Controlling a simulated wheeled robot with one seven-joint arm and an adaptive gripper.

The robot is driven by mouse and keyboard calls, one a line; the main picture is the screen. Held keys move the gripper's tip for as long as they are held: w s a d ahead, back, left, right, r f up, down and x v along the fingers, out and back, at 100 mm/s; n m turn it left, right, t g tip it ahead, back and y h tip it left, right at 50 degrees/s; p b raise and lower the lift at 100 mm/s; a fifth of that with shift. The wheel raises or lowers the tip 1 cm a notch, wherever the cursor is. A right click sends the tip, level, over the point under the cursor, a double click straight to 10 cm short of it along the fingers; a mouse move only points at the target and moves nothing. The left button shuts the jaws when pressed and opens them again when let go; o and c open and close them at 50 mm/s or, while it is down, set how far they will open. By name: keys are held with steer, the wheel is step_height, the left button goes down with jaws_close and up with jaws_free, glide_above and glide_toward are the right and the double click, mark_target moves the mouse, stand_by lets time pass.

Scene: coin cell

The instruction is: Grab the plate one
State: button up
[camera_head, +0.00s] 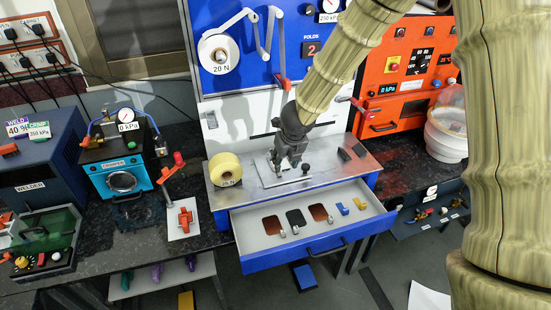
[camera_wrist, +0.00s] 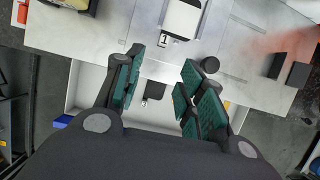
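My gripper (camera_wrist: 163,68) is open and empty, its green-padded fingers apart, pointing down over the front of the bench and the open drawer. In the head view my gripper (camera_head: 290,160) hangs above a pale metal fixture (camera_head: 266,178) on the bench top. A small tag reading "1" (camera_wrist: 164,40) sits by a pale, dark-edged piece (camera_wrist: 183,18) beyond the fingertips in the wrist view. In the drawer (camera_head: 250,245) lie a brown plate (camera_head: 271,225), a black plate (camera_head: 296,218) and another brown plate (camera_head: 319,212), each beside a small tag too small to read. The black plate (camera_wrist: 154,90) also shows between the fingers.
A black knob (camera_wrist: 210,65) stands close to the right finger. Dark blocks (camera_head: 351,153) lie on the bench's right. A yellow roll (camera_head: 225,170) stands at its left. Small blue (camera_head: 341,208) and yellow (camera_head: 359,203) pieces lie in the drawer's right part.

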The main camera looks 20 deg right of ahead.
steer(key=x, duration=0.2)
steer(key=w+b+x, duration=0.1)
steer(key=x, duration=0.2)
steer(key=shift+a+r, duration=0.15)
steer(key=shift+w+f, duration=0.3)
steer(key=shift+f, duration=0.15)
steer(key=x, duration=0.4)
steer(key=shift+w+d+b, duration=0.2)
steer(key=shift+w+b, duration=0.1)
steer(key=shift+w, duration=0.15)
jaws_close()
